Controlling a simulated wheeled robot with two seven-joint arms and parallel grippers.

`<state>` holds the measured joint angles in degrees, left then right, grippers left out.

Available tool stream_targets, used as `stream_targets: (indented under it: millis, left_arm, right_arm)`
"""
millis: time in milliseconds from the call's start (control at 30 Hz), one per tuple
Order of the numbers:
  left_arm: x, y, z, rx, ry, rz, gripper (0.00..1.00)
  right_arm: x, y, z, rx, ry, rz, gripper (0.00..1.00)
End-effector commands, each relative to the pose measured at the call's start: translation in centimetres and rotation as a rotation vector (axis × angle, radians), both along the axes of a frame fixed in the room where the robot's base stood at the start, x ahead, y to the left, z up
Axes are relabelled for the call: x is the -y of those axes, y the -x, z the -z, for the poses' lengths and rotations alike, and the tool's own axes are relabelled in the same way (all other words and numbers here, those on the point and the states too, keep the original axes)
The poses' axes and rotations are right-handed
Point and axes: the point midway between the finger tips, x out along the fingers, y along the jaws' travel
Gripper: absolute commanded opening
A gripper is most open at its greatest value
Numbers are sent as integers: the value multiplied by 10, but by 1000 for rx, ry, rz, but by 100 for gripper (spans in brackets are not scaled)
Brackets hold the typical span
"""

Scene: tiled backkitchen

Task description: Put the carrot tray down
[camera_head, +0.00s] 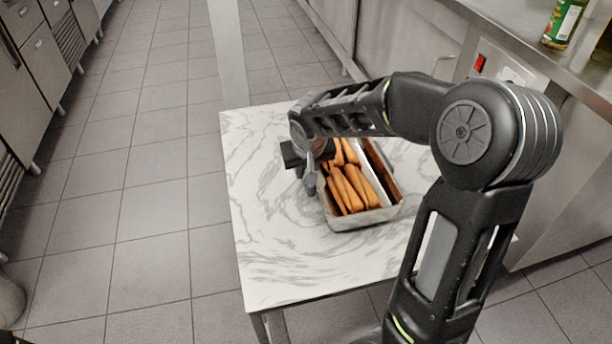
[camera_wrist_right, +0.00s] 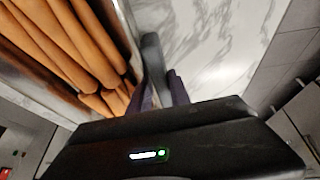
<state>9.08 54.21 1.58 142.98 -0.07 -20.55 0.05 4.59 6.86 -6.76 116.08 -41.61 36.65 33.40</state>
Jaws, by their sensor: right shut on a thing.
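The carrot tray (camera_head: 368,219) is a metal tray with a divider, holding several orange carrots (camera_head: 350,188) in its left part. It is at the middle of the white marbled table (camera_head: 270,270), and looks level. I cannot tell for sure whether its base touches the table top. My right gripper (camera_head: 311,180) is at the tray's left edge, shut on its rim. In the right wrist view the carrots (camera_wrist_right: 60,45) lie left of the fingers (camera_wrist_right: 160,85), and the marbled table top (camera_wrist_right: 215,40) shows to the right. My arm hides part of the tray's far side. My left gripper is not in view.
The near left part of the table is bare. A pale post (camera_head: 228,55) stands behind the table. Tiled floor (camera_head: 140,200) is clear to the left.

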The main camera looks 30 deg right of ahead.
Motion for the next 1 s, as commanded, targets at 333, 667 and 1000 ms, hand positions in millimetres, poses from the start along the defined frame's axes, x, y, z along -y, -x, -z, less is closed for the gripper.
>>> stream_targets:
  millis: [333,667,1000]
  left_arm:
    - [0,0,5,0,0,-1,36]
    - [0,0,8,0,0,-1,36]
    - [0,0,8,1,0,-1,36]
  right_arm:
    - [0,-1,16,4,2,-1,0]
    - [0,0,20,0,0,1,32]
    - [0,0,20,0,0,1,45]
